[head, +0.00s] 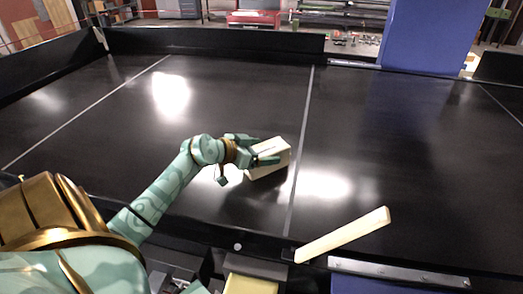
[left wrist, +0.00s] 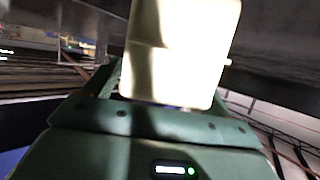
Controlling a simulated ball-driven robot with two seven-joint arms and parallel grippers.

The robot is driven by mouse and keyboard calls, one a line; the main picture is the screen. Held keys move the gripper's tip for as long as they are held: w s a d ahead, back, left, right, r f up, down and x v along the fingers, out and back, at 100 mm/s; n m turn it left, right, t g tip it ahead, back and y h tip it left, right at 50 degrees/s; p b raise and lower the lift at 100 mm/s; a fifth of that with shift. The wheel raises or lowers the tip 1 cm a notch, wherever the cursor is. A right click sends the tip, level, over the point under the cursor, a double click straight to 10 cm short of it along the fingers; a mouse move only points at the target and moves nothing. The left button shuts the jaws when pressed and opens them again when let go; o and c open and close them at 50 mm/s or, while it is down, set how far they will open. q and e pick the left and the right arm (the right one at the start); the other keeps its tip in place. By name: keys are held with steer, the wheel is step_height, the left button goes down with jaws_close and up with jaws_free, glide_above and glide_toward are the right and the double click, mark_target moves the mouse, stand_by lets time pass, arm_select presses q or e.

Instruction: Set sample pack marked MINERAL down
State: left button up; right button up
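A cream-coloured box-shaped pack (head: 270,160) is at the middle of the black conveyor surface (head: 230,100), just left of a thin pale line. No marking on it can be read. My left gripper (head: 262,152) has its fingers on either side of the pack and is shut on it. The pack looks slightly tilted; whether it touches the belt I cannot tell. In the left wrist view the pack (left wrist: 185,45) stands out large and pale beyond the green gripper body (left wrist: 150,130). My right gripper is not in view.
A pale wooden-looking bar (head: 343,235) juts over the near edge at the right. A blue column (head: 430,35) stands behind the belt at the right. Dark raised walls (head: 215,42) border the far side. The belt around the pack is clear.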

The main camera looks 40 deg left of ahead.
arm_select(q)
steer(key=v, duration=1.2)
steer(key=shift+s, duration=0.1)
